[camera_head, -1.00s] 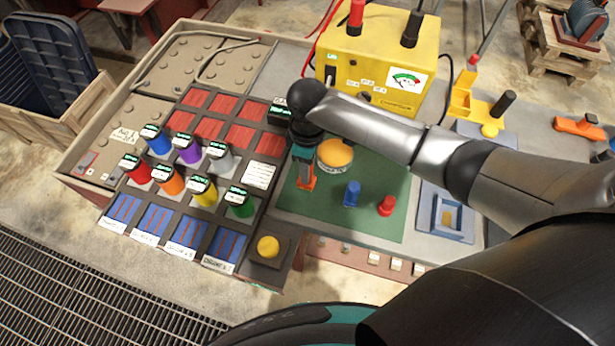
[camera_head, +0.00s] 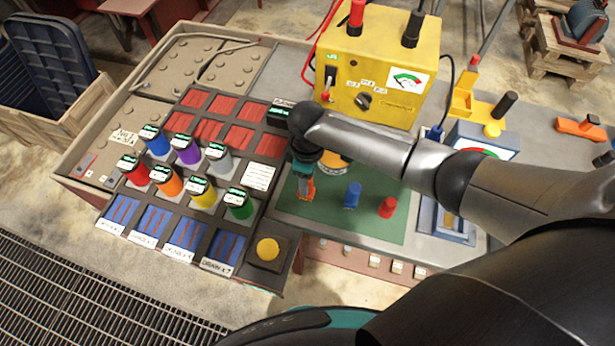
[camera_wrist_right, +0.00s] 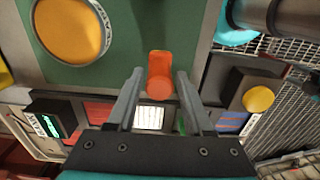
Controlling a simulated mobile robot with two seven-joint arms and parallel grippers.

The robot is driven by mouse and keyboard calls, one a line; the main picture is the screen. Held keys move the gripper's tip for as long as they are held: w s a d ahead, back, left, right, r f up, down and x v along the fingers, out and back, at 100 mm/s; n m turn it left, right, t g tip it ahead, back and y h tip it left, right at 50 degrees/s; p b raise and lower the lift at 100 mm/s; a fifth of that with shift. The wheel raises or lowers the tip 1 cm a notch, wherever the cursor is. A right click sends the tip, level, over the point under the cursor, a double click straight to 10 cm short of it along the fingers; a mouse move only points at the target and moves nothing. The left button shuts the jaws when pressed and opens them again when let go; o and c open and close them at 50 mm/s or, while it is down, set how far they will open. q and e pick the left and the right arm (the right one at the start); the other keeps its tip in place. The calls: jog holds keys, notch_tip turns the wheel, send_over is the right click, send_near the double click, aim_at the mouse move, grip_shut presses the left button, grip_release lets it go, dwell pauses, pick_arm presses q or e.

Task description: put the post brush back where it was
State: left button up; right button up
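An orange upright piece (camera_head: 306,190), which may be the post brush, stands on the green mat (camera_head: 335,213). In the right wrist view this orange piece (camera_wrist_right: 159,68) shows a rounded end between and just beyond my fingertips. My right gripper (camera_head: 304,174) is over it in the head view, pointing down and partly hiding it. In the right wrist view my right gripper (camera_wrist_right: 160,76) is open, with a gap on each side of the orange piece. I cannot tell how far its tips reach down beside it. My left gripper is in no view.
A yellow-topped round tin (camera_wrist_right: 73,27) is close by on the mat. A blue cylinder (camera_head: 352,195) and a red cylinder (camera_head: 387,207) stand to the right. A rack of coloured canisters (camera_head: 171,183) is at left, a yellow tester box (camera_head: 375,75) behind. A yellow button (camera_head: 267,249) is in front.

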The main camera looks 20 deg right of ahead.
jog(key=shift+o, duration=1)
notch_tip(320, 180, up, 12)
jog(key=p, duration=0.2)
jog(key=shift+r, duration=0.2)
